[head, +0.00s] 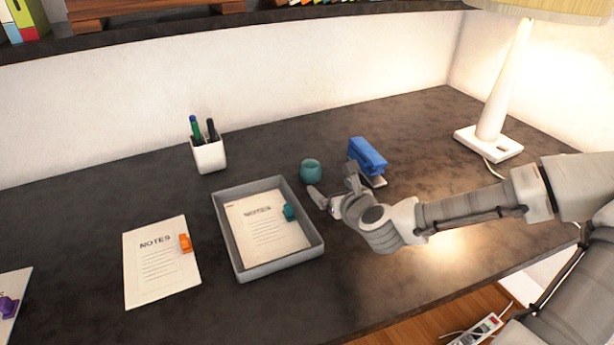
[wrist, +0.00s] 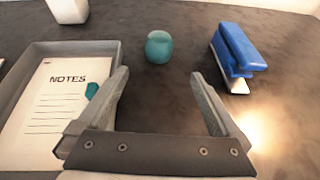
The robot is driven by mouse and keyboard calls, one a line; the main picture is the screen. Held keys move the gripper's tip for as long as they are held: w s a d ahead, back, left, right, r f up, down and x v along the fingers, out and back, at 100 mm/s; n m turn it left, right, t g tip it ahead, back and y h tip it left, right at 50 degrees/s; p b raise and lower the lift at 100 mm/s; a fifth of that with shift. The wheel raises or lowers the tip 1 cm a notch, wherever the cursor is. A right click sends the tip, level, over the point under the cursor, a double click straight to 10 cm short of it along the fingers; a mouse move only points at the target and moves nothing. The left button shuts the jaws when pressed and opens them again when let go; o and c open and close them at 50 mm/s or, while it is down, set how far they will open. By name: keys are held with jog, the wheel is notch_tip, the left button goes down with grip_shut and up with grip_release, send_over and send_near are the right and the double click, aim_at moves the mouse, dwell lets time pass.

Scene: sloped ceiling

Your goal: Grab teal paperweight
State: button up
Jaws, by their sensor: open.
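The teal paperweight (head: 311,171) is a small rounded piece on the dark desk, between the grey tray and the blue stapler. It also shows in the wrist view (wrist: 158,47), ahead of the open fingers and roughly midway between them. My gripper (head: 335,190) is open and empty, low over the desk on the near side of the paperweight. In the wrist view its two fingers (wrist: 158,90) stand wide apart and do not touch the paperweight.
A blue stapler (head: 367,156) stands close on the right. A grey tray (head: 232,247) with a notes sheet and a small teal clip (head: 289,211) is on the left. A white pen cup (head: 209,155) stands behind. A lamp (head: 492,130) is at the right. Bare desk surrounds the paperweight.

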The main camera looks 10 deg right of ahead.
aim_at(314, 173)
jog(key=b+x, duration=0.2)
jog(key=x, duration=0.8)
jog(key=shift+w+f+b, duration=0.2)
jog(key=shift+w+b, duration=0.1)
jog(key=shift+b, duration=0.1)
jog(key=shift+b+x, duration=0.85)
jog(key=shift+x, duration=2)
jog(key=shift+a, duration=0.2)
jog(key=shift+c, duration=0.3)
jog(key=shift+r, duration=0.1)
grip_shut()
jog(key=shift+r, duration=0.15)
